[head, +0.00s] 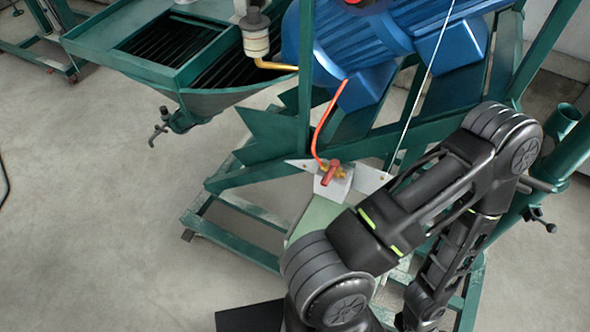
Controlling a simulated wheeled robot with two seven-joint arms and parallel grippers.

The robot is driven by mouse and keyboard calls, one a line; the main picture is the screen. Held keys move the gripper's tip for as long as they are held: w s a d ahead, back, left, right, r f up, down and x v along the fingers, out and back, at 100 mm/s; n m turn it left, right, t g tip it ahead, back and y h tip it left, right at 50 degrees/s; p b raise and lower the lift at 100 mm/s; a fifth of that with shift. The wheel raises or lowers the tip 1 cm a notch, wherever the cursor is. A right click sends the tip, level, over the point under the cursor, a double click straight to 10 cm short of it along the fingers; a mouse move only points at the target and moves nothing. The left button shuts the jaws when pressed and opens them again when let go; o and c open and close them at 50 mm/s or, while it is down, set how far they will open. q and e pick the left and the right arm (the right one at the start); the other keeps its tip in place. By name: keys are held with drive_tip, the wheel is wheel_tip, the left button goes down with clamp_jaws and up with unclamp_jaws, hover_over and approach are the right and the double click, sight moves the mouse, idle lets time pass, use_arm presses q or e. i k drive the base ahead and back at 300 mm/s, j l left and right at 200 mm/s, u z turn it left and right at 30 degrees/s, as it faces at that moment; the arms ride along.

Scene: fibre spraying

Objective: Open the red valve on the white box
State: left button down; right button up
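The red valve (331,172) sits on top of a small white box (340,188) in the middle of the head view. It has a red handle and brass-coloured fittings. An orange-red hose (319,130) runs from the valve up toward the blue motor. One black arm of mine rises from the bottom, bends at the right and runs back down. Its gripper does not show. The arm passes just right of and in front of the box, and no gripper is seen at the valve. My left gripper is not in view.
A green steel frame (265,157) surrounds the box, with a large blue motor (368,55) above it. A green hopper (200,95) with a drain tap stands at upper left. A thin white cord (420,95) hangs right of the hose. The concrete floor at left is clear.

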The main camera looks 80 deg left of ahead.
sight(334, 163)
drive_tip(key=u, duration=0.45)
drive_tip(key=k+u, duration=0.1)
drive_tip(key=u, duration=0.75)
drive_tip(key=k+u, duration=0.1)
drive_tip(key=u, duration=0.35)
drive_tip(key=j+u, duration=0.1)
drive_tip(key=u, duration=0.3)
drive_tip(key=k, duration=0.05)
